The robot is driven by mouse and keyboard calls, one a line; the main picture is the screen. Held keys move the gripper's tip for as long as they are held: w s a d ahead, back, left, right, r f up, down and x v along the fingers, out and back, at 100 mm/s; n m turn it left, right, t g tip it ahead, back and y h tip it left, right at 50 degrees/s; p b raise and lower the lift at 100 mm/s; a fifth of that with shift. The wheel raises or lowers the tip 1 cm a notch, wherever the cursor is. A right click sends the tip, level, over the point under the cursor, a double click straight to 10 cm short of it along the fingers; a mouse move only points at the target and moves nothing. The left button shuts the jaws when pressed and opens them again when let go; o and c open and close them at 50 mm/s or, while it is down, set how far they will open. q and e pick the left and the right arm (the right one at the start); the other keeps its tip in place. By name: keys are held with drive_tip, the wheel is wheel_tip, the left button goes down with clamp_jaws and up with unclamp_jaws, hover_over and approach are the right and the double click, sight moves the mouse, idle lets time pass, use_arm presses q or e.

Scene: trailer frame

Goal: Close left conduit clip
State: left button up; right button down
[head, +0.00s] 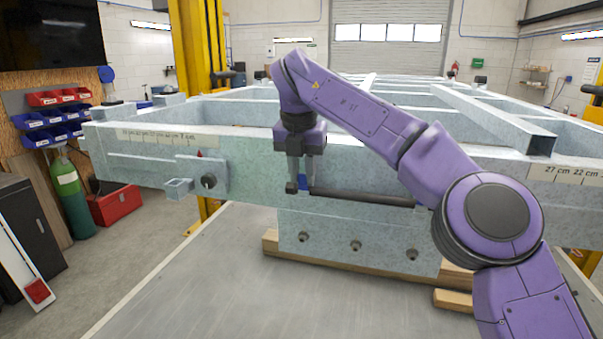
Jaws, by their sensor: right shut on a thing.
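A black conduit (362,197) runs level along the front face of the grey galvanized trailer frame (245,150). At its left end is a small blue part (302,182), which looks like the left conduit clip. My right gripper (300,184) points down over this end, with its fingers shut on the blue clip. The fingers hide much of the clip, so I cannot tell whether it is fully closed. My purple right arm covers the conduit's right end, and no clip shows clearly there. My left gripper is not in view.
A bracket with a black knob (208,181) and a square tube stub (178,188) stick out from the frame on the left. A lower plate with bolts (355,245) stands on wooden beams (350,270). The grey surface (220,290) in front is clear.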

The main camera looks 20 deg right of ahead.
drive_tip(key=shift+w+f+g+y, duration=0.15)
drive_tip(key=shift+f+g+y, duration=0.05)
drive_tip(key=shift+g+y, duration=0.25)
idle(0.4)
